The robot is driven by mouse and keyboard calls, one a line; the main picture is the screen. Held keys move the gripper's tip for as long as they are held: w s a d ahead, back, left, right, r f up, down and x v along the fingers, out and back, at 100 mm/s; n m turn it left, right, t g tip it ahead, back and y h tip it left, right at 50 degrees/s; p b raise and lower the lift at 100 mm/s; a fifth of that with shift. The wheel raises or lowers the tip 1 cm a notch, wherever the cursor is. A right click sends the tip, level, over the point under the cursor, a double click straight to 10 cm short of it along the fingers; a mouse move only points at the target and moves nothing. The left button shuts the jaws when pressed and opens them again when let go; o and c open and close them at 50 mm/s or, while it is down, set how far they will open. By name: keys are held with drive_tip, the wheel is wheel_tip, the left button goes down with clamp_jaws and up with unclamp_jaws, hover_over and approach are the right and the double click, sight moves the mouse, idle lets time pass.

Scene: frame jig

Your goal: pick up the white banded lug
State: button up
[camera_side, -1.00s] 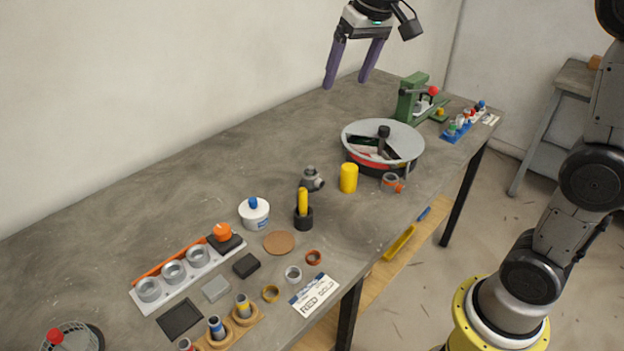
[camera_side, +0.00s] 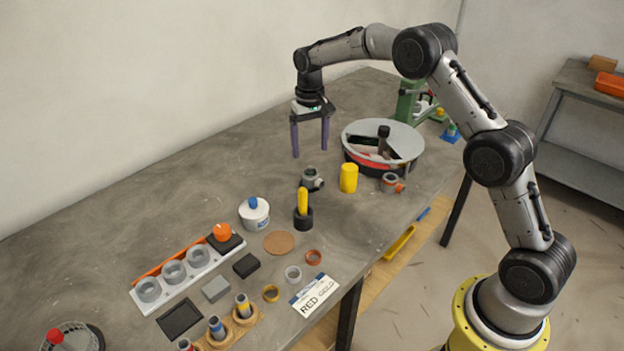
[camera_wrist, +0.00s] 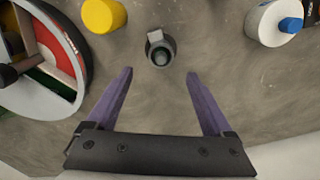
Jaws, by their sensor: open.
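I cannot make out a lug with a clear white band in either view. Several grey lugs stand in a wooden holder (camera_side: 259,315) at the near edge: one yellow-banded (camera_side: 243,305), one blue-banded (camera_side: 217,327) and one with red, cut off by the picture edge. A grey fitting (camera_side: 311,180) with a side stub stands mid-table; it also shows in the wrist view (camera_wrist: 160,48). My gripper (camera_side: 310,152) is open and empty, its purple fingers pointing down above the table behind this fitting. In the wrist view my gripper (camera_wrist: 159,73) has the fitting just beyond its fingertips, not between them.
A round divided tray (camera_side: 415,143) stands right of my gripper. A yellow cylinder (camera_side: 349,178) and an orange-ended fitting (camera_side: 392,183) stand before it. The table's back left is clear.

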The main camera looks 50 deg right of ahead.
sight(311, 168)
wheel_tip(311, 168, down, 4)
drive_tip(key=shift+f, duration=0.1)
drive_tip(key=shift+s+a+f, duration=0.15)
drive_tip(key=shift+s+f, duration=0.05)
drive_tip(key=shift+f, duration=1.05)
drive_tip(key=shift+s+a+f, duration=0.1)
drive_tip(key=shift+s+f, duration=0.05)
drive_tip(key=shift+f, duration=1.1)
clamp_jaws()
drive_tip(key=shift+r, duration=6.05)
